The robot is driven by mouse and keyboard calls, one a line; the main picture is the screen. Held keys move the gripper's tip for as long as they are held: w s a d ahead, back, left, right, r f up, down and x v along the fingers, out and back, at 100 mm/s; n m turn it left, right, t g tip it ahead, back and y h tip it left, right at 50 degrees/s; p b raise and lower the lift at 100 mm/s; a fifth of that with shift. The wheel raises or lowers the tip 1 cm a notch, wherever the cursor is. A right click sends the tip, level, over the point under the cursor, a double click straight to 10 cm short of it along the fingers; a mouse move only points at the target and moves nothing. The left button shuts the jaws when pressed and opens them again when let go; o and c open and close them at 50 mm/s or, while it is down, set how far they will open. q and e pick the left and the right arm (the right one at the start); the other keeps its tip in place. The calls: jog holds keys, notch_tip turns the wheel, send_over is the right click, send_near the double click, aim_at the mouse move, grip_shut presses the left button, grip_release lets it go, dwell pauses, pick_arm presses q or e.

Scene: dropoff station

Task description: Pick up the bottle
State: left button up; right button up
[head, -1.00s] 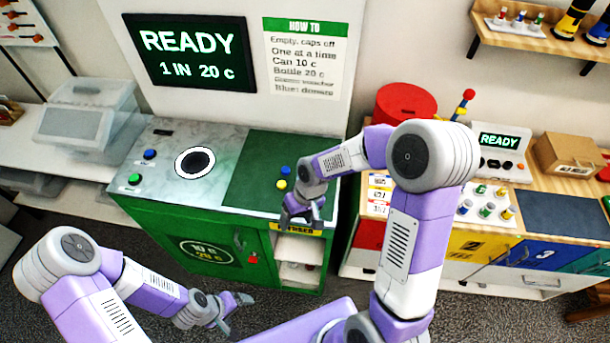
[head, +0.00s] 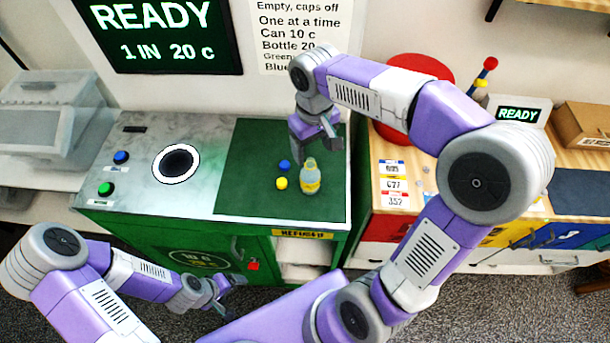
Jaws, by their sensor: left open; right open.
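A small clear bottle with a yellow label (head: 310,181) stands upright on the green mat (head: 250,143) at the right of the green cabinet's counter. My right gripper (head: 321,153) is open and empty, just beyond the bottle in the picture, with its fingers pointing down over the mat. I cannot tell how high it is or whether it touches the bottle. My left gripper (head: 228,297) is open and empty, low in front of the cabinet, well away from the bottle.
A blue round piece (head: 284,165) and a yellow one (head: 281,183) lie left of the bottle. A round hole (head: 176,163) opens in the grey counter at left. A red drum (head: 410,75) and a wooden side counter (head: 440,165) stand to the right, near my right arm.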

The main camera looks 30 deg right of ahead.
aim_at(310, 175)
pick_arm(q)
jog(key=shift+w+f+b, duration=0.2)
jog(key=shift+f+b, duration=0.2)
jog(key=shift+f, duration=0.15)
jog(key=shift+w+f+b, duration=0.2)
jog(key=shift+f+b, duration=0.15)
jog(key=shift+f, duration=0.2)
pick_arm(e)
notch_tip(310, 175, down, 9)
jog(key=w, duration=0.1)
jog(key=shift+r, duration=0.15)
jog(key=shift+c, duration=0.5)
grip_shut()
